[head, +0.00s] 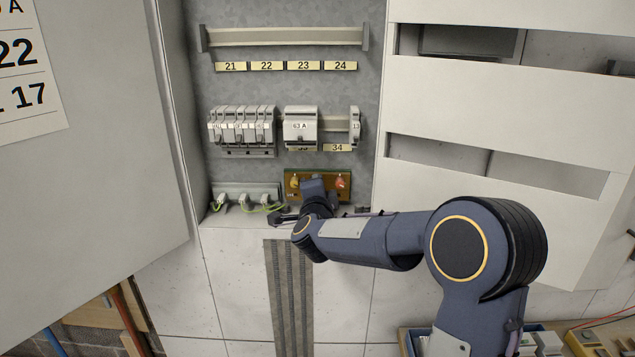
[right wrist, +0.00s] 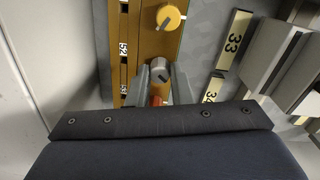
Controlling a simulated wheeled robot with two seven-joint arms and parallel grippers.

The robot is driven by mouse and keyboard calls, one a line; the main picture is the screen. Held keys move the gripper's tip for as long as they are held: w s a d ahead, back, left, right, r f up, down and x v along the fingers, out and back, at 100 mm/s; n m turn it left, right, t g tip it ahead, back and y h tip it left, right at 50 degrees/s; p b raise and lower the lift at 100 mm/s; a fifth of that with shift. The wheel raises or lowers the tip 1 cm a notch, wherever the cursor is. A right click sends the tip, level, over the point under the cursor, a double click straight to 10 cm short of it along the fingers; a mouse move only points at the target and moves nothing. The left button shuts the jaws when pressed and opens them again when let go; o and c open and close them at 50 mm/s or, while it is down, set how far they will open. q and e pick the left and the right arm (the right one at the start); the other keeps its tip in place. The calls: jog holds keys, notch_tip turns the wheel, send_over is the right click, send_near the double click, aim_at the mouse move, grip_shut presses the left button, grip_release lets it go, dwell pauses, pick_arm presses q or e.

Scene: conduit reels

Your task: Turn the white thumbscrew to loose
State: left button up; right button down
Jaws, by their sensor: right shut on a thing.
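The white thumbscrew (right wrist: 160,66) is a round pale knob with a dark pointer line, on a brown-orange board (right wrist: 148,45). My right gripper (right wrist: 160,77) has one grey finger on each side of it and is shut on it. In the head view my right gripper (head: 314,190) reaches the board (head: 318,173) at the bottom of the cabinet and hides the white thumbscrew. The line's exact setting is too small to tell. My left gripper is not in view.
A yellow knob (head: 294,182) and a red knob (head: 340,182) flank the gripper closely. Green-yellow wires (head: 248,207) lie to the left. Above are a 63 A module (head: 300,124) and a row of breakers (head: 240,126). An open door (head: 90,180) stands left.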

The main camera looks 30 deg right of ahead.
jog(key=n+p, duration=0.2)
jog(key=n, duration=0.3)
jog(key=shift+a+p, duration=0.1)
jog(key=shift+p, duration=0.2)
jog(key=shift+n+p, duration=0.5)
jog(key=shift+n, duration=0.6)
jog(key=shift+f, duration=0.1)
jog(key=c, duration=1.3)
grip_release()
jog(key=v, duration=0.7)
jog(key=shift+s+a, duration=0.25)
jog(key=shift+s, duration=0.05)
